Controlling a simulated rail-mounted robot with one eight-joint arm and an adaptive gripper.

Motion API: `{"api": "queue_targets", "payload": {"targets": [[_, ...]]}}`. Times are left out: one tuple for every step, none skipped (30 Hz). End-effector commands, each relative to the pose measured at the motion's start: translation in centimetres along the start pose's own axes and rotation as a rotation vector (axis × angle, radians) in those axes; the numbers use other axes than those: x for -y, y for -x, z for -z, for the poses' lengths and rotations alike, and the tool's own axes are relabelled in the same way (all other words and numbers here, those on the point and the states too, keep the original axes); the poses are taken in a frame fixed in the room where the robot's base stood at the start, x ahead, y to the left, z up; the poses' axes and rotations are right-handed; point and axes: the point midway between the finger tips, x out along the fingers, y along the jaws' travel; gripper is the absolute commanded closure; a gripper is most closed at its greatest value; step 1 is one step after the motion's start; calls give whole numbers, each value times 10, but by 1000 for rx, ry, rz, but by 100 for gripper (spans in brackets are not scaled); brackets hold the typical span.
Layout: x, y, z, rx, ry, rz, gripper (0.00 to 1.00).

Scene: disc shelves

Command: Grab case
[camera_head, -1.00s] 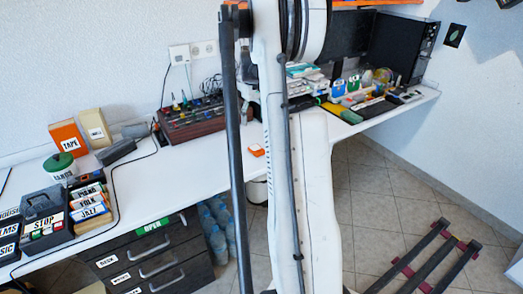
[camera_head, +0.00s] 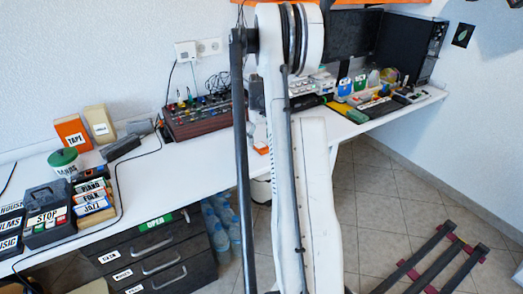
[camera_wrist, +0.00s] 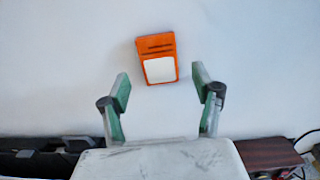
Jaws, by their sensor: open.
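An orange case (camera_wrist: 156,60) with a white label lies on the white table (camera_wrist: 60,60) in the wrist view, turned slightly. In the head view, an orange piece (camera_head: 262,149) shows on the table beside my arm, partly hidden by it. My gripper (camera_wrist: 162,80) is open in the wrist view, one green-grey finger on each side. The case appears centred between and just beyond the fingertips, with no visible contact. I cannot tell the height gap. In the head view my arm hides the gripper.
A dark red mixer (camera_head: 200,115) stands at the table's back. Further left are a tape recorder (camera_head: 47,215), cassette boxes (camera_head: 92,198) and a TAPE box (camera_head: 73,133). A monitor (camera_head: 333,36) and a black computer (camera_head: 410,48) stand right. The table around the case is clear.

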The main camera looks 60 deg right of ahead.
Motion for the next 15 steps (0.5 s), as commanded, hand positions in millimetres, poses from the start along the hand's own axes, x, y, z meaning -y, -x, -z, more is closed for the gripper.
{"api": "queue_targets", "payload": {"targets": [[0,-10,-2,0,0,0,38],[0,-14,-1,0,0,0,38],[0,-20,-1,0,0,0,38],[0,-23,-1,0,0,0,38],[0,-26,-1,0,0,0,38],[0,-28,-1,0,0,0,38],[0,-29,-1,0,0,0,38],[0,-29,-1,0,0,0,38],[0,-29,-1,0,0,0,38],[0,-29,-1,0,0,0,38],[0,-28,-1,0,0,0,38],[0,-28,-1,0,0,0,38],[0,-28,-1,0,0,0,39],[0,-28,-1,0,0,0,43],[0,-28,-1,0,0,0,49]]}}
